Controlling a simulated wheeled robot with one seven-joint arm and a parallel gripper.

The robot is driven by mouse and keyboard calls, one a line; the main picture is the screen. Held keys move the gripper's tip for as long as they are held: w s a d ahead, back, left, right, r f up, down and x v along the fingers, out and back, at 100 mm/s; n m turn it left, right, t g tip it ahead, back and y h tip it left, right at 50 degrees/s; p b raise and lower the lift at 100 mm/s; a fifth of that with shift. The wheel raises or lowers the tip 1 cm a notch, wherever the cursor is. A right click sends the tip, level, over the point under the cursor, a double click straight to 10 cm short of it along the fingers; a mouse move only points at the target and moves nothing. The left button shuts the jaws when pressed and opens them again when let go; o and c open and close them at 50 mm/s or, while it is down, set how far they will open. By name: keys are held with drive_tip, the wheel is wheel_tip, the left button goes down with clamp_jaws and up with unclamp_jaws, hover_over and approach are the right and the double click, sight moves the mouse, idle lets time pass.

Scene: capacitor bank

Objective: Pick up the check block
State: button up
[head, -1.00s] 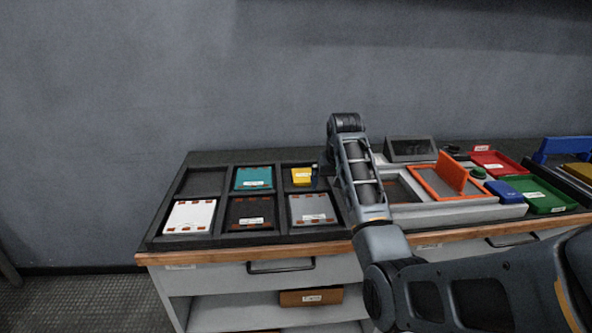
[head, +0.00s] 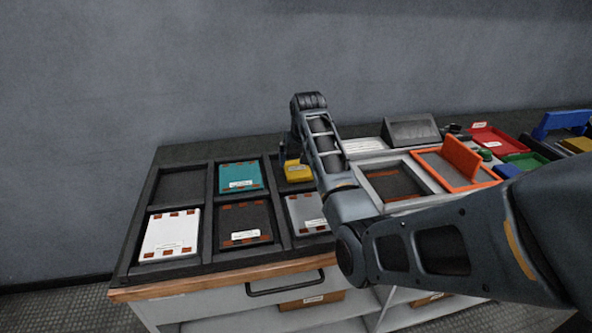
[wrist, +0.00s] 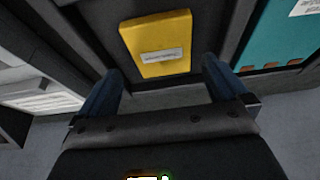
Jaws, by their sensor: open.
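The yellow block (head: 297,172) with a white label, which fits the check block, lies in the back right compartment of the black tray (head: 122,272). The label is too small to read. The block shows whole in the wrist view (wrist: 165,46), lying flat. My gripper (wrist: 161,78) is open and empty, its two blue fingers spread toward the near corners of the block, apart from it. In the head view my gripper (head: 287,155) is at the block, mostly hidden behind my arm.
Teal (head: 240,176), white (head: 170,234), dark (head: 245,223) and grey (head: 306,212) plates fill other tray compartments; the back left one is empty. Right of my arm are an orange frame with an upright plate (head: 461,158) and a red tray (head: 492,137). Compartment walls surround the block.

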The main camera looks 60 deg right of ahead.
sight(297, 169)
drive_tip(key=x, duration=0.4)
drive_tip(key=shift+a+f, duration=0.2)
drive_tip(key=shift+a, duration=0.05)
drive_tip(key=c, duration=1.1)
drive_tip(key=shift+r, duration=0.1)
